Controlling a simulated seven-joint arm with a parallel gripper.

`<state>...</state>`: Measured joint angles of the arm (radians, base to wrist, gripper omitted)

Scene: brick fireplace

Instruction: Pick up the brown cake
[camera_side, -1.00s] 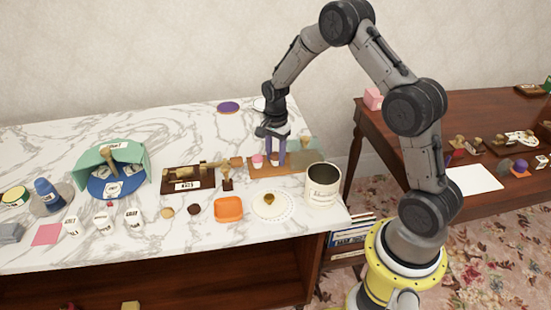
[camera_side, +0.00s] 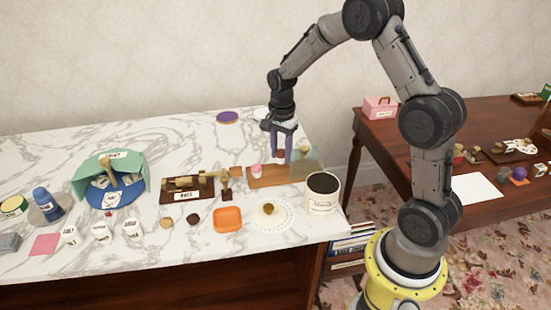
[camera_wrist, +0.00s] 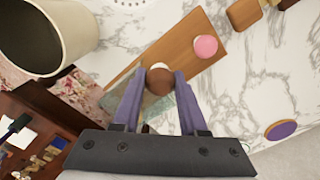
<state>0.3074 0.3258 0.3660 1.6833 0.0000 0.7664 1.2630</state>
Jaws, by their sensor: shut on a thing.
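The brown cake (camera_wrist: 158,84) is small and round, with a pale patch at its upper edge in the wrist view. My gripper (camera_wrist: 158,88) has its purple fingers shut on it, one on each side. In the side view the gripper (camera_side: 281,157) points down above the wooden board (camera_side: 270,181), and the cake shows as a small brown spot (camera_side: 281,154) between the fingers, seemingly above the board. A pink-topped cake (camera_side: 256,171) stands on the board, left of the fingers; it also shows in the wrist view (camera_wrist: 205,46).
A white pot (camera_side: 322,196) stands at the front right, near the table's edge. A white doily (camera_side: 272,221) and an orange dish (camera_side: 228,219) lie in front of the board. A small wooden item (camera_side: 226,183) stands left of it. Marble behind the board is mostly clear.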

